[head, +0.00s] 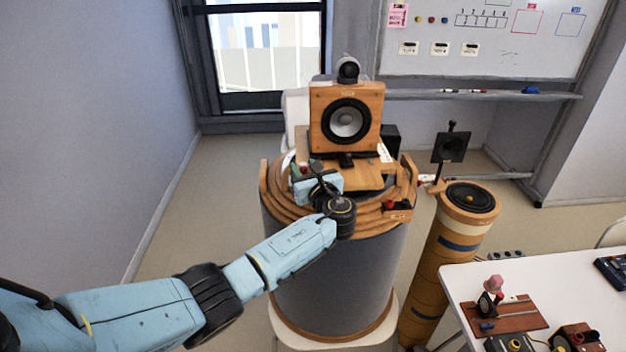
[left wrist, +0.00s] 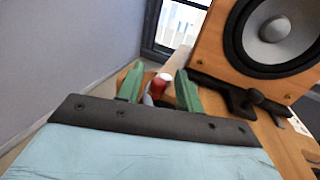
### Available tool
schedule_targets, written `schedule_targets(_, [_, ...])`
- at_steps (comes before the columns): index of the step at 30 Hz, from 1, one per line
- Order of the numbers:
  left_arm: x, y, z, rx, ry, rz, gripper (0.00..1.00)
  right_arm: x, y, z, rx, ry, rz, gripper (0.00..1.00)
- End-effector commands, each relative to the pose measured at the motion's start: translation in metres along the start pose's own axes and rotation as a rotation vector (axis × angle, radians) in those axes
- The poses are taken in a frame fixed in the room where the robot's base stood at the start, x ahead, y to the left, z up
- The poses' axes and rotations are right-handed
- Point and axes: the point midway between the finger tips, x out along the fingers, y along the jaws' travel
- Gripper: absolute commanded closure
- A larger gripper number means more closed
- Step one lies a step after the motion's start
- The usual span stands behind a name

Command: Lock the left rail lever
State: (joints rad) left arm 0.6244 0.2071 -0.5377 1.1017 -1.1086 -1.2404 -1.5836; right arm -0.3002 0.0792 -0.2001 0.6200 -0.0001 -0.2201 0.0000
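The left rail lever shows in the left wrist view as a red knob with a pale top (left wrist: 158,86), near a wooden edge. My left gripper (left wrist: 160,76) has its two green fingers apart, one on each side of the red knob in that view. I cannot tell whether either finger touches it. In the head view my left gripper (head: 306,168) is at the left of the wooden platform (head: 370,178), below the speaker, and hides most of the lever. My right gripper is in neither view.
A wooden speaker (head: 346,120) stands on the platform, which sits on a grey drum (head: 335,275). Another red knob (head: 389,205) is at the drum's right front. A tall wooden tube (head: 440,255) and a white table (head: 465,285) stand at the right. The left floor is clear.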

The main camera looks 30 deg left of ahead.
Motion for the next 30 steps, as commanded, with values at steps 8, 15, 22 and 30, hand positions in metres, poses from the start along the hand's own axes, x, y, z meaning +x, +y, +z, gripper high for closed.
schedule_targets(8, [-0.053, -0.001, -0.002, -0.003, 0.003, -0.004, 0.64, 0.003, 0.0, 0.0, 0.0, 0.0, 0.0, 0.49])
schedule_targets(15, [-0.103, -0.001, -0.002, -0.002, 0.003, -0.003, 0.64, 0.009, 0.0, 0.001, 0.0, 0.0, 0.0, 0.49])
schedule_targets(22, [-0.126, 0.0, -0.001, -0.001, 0.001, 0.0, 0.64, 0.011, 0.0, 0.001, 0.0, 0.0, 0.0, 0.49])
schedule_targets(30, [-0.129, 0.0, 0.0, 0.0, 0.0, 0.0, 0.64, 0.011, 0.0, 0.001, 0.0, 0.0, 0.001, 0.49])
